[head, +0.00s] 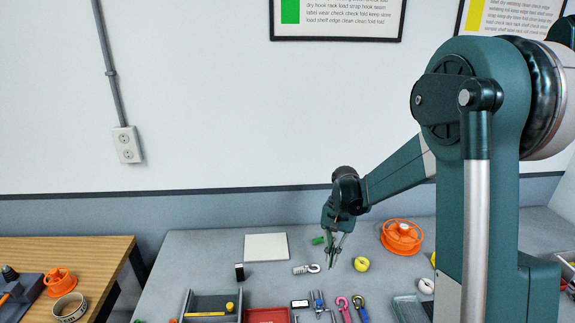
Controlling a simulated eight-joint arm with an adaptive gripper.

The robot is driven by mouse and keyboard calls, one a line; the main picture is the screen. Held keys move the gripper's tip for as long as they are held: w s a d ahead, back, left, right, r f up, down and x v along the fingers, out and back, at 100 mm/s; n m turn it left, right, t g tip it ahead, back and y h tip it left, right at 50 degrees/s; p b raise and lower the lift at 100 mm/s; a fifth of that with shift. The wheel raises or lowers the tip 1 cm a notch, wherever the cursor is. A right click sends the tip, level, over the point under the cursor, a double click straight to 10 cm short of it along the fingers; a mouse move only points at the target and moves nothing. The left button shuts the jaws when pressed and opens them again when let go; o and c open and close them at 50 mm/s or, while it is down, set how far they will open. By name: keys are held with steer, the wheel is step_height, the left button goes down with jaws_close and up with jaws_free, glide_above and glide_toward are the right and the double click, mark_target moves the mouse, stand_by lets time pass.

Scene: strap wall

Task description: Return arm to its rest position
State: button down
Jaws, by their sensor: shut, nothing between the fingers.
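My gripper (334,256) hangs at the end of my arm over the grey table (190,258), pointing down. It is shut with nothing in it. It is above the table's middle, between a silver hook (306,269) on its left and a yellow roll (361,264) on its right. A small green piece (318,240) lies just left of it. I cannot tell exactly how high the fingertips are above the tabletop.
An orange reel (401,236) lies right of my gripper. A white pad (266,247) lies to the left. Pink (343,306) and purple (360,305) hooks, a red tray (267,315) and a grey tray (210,304) are in front. A wooden table (85,262) stands at far left.

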steer(key=s+r+n+t, duration=0.2)
steer(key=s+r+t, duration=0.2)
steer(key=s+r, duration=0.8)
steer(key=s+r+n+t+h+b, duration=0.1)
steer(key=s+r+n+t, duration=0.2)
steer(key=s, duration=1.3)
steer(key=shift+s+d+r+t+b, duration=0.2)
steer(key=shift+s+r+t+b, duration=0.2)
steer(key=shift+r+t, duration=0.85)
